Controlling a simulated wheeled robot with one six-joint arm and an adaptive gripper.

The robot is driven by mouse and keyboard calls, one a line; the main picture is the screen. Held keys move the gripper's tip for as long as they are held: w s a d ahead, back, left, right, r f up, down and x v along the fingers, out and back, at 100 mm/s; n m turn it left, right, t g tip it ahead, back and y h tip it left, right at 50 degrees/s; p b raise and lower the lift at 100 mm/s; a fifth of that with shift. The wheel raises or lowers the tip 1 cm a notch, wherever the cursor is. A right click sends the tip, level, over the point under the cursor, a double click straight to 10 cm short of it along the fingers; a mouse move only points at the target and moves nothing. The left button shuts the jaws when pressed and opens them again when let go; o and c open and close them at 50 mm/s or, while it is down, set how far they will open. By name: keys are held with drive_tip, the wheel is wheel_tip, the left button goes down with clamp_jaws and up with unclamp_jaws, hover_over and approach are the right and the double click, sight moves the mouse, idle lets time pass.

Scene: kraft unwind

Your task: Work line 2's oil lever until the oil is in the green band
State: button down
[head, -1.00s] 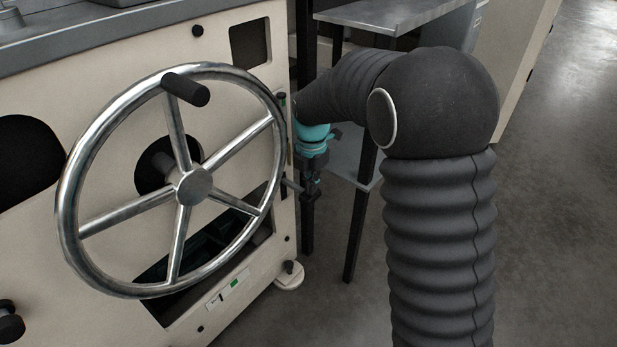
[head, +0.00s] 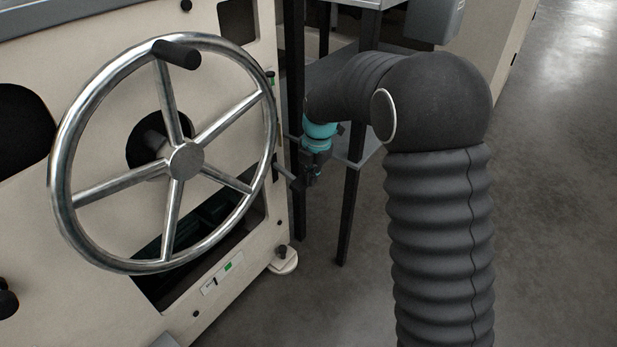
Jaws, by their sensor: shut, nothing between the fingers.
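My gripper (head: 305,186) is small and dark at the end of my arm, below a teal wrist ring. It points down beside the right edge of the cream machine and is shut with nothing in it. A thin grey lever (head: 283,172) sticks out from the machine's edge toward my gripper; whether they touch I cannot tell. A small gauge strip with a green band (head: 228,267) sits low on the machine's front. Its reading is too small to make out.
A large steel handwheel (head: 186,160) with a black knob stands out from the cream machine (head: 100,300) at left. A dark-legged metal stand (head: 349,215) is close behind my gripper. A machine foot (head: 283,262) rests on the floor. The grey floor (head: 560,200) at right is clear.

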sight(304, 184)
drive_tip(key=f, duration=0.1)
drive_tip(key=a+f, duration=0.1)
drive_tip(key=a+b, duration=0.1)
drive_tip(key=shift+s+f, duration=0.25)
drive_tip(key=shift+f, duration=0.15)
drive_tip(key=shift+a+f, duration=0.25)
drive_tip(key=shift+f, duration=0.7)
wheel_tip(304, 184, up, 13)
drive_tip(key=d, duration=0.1)
drive_tip(key=shift+s, duration=0.35)
drive_tip(key=shift+d+f, duration=0.1)
idle(0.3)
